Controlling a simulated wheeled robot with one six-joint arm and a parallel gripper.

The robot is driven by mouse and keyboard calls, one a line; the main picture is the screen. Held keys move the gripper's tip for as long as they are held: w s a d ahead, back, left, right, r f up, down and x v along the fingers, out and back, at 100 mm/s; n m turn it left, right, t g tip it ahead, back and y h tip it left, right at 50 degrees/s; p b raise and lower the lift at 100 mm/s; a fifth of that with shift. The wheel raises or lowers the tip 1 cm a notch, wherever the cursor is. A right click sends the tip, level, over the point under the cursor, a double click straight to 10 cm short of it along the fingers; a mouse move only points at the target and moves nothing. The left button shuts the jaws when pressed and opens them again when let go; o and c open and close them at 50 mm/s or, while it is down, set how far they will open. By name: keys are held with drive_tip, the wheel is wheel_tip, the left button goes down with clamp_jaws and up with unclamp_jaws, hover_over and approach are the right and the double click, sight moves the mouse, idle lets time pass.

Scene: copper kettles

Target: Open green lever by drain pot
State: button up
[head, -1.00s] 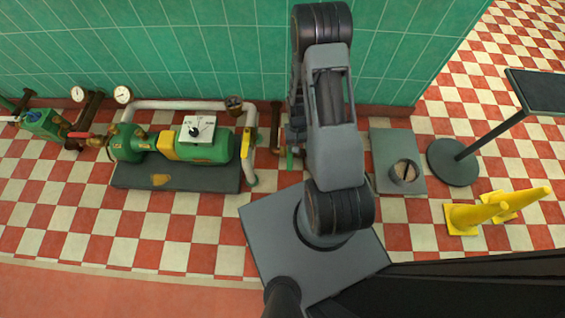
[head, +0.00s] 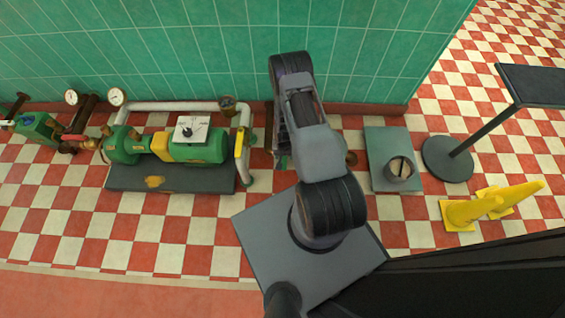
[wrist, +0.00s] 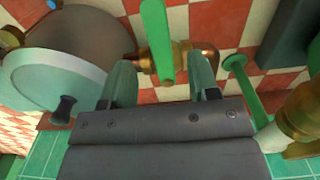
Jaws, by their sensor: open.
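A green lever (wrist: 157,40) stands upright in the wrist view on a brass valve body (wrist: 183,60) in a copper pipe. My gripper (wrist: 163,76) is open, with one finger on either side of the lever's lower end in the picture. I cannot tell whether the fingers touch it or how far apart they are in depth. In the head view my arm hides the gripper and this lever. A small grey pot (head: 399,170) sits on a grey-green slab (head: 379,139) to the right of my arm.
In the wrist view, a brown round vessel with a grey disc (wrist: 55,80) is at left, and another green handle (wrist: 240,85) is at right. In the head view, a green pump (head: 200,150) is at left. A black stand (head: 447,160) and yellow cones (head: 470,212) are at right.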

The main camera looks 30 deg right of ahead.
sight(284, 161)
drive_tip(key=shift+f+b, duration=0.85)
drive_tip(key=shift+f, duration=1.95)
